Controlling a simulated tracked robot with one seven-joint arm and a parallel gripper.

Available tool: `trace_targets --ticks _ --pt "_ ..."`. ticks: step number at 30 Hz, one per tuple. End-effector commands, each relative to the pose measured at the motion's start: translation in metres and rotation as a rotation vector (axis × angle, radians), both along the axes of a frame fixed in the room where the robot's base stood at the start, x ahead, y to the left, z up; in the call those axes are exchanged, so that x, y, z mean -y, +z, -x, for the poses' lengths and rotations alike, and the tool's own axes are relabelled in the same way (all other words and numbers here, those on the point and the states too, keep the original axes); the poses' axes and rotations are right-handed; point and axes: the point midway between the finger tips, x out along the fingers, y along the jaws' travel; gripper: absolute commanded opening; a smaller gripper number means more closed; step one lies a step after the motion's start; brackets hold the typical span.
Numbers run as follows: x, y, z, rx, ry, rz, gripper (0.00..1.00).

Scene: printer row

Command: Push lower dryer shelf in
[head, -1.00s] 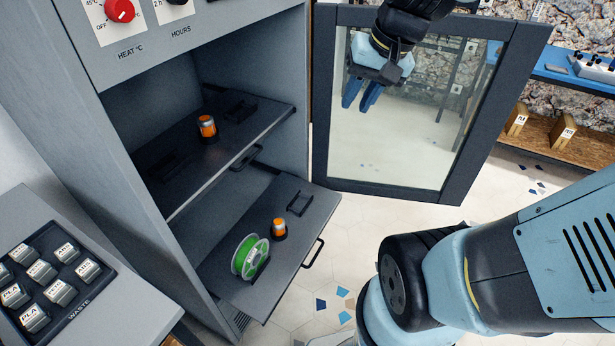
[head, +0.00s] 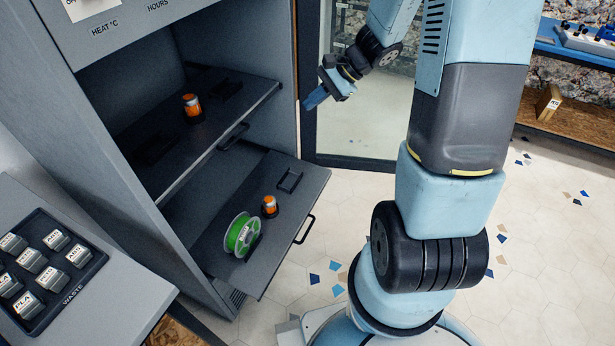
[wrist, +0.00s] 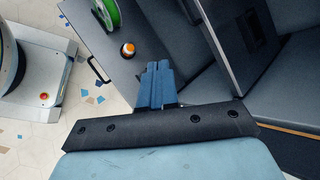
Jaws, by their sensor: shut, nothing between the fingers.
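The lower dryer shelf (head: 266,224) is a dark grey tray that sticks out of the dryer cabinet, with a black handle (head: 305,229) on its front edge. My gripper (head: 314,99) is shut and empty, to the right of the upper shelf and above the lower one, apart from both. In the wrist view the shut blue fingers (wrist: 157,70) point over the lower shelf (wrist: 128,66), near the canister (wrist: 128,50).
The upper shelf (head: 165,160) is inside the cabinet with another orange canister (head: 192,107). The open glass door (head: 350,164) stands behind my arm. Floor before the shelf is clear.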

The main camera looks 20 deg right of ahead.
Motion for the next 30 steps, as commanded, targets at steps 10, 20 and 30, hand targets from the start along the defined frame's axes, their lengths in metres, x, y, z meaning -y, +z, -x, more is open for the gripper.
trace_targets --ticks 10,20,30 --pt "0.024 -0.092 -0.040 -0.165 -0.290 -0.158 0.00" --pt "0.055 -0.192 -0.058 -0.312 -0.587 -0.262 0.00" --pt "0.088 -0.302 -0.047 -0.455 -0.894 -0.317 0.00"
